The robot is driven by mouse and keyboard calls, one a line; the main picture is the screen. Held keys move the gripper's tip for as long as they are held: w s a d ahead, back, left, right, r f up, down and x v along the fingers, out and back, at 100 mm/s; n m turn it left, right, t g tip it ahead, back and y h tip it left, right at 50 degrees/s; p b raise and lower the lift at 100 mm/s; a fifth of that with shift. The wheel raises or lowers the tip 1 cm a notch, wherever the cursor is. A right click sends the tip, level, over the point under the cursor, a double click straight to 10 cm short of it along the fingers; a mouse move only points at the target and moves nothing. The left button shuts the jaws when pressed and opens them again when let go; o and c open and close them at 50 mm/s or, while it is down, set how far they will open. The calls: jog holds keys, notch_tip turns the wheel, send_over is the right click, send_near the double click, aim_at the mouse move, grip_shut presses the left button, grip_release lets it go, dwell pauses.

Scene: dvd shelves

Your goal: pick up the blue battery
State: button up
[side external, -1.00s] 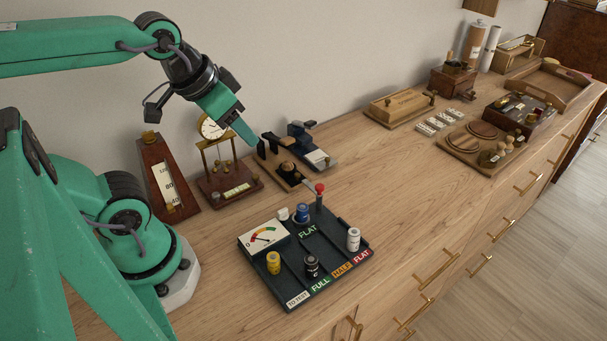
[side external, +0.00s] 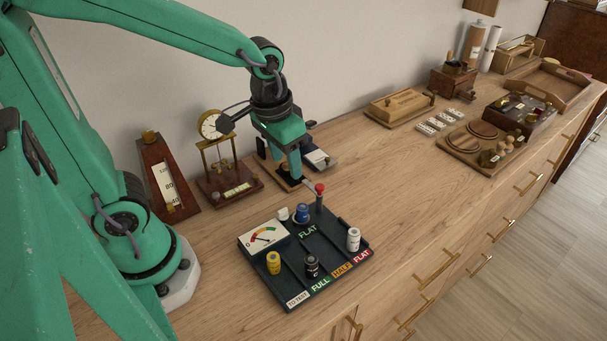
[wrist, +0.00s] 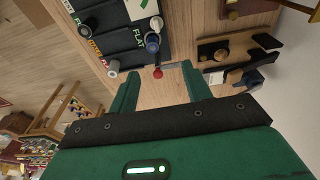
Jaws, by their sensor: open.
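The blue battery (side external: 302,212) stands upright on the dark battery tester tray (side external: 340,272), near its back edge beside the FLAT label. It also shows in the wrist view (wrist: 152,42), beyond my fingertips and near the red-knobbed lever. My gripper (side external: 295,180) is above and behind the tray, pointing down, apart from the battery. In the wrist view my gripper (wrist: 160,82) has its two green fingers spread wide with nothing between them.
The tray also holds a yellow battery (side external: 273,263), a black battery (side external: 311,266), a white battery (side external: 353,239) and a red-knobbed lever (side external: 320,188). A brass clock (side external: 216,150) and a wooden metronome (side external: 165,180) stand at left.

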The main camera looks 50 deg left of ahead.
jog(key=g, duration=0.2)
send_over(300, 208)
notch_tip(300, 208, down, 5)
jog(key=shift+d+f, duration=0.1)
jog(key=shift+f, duration=1.4)
jog(key=shift+f, duration=0.1)
jog(key=shift+f, duration=2.5)
grip_shut()
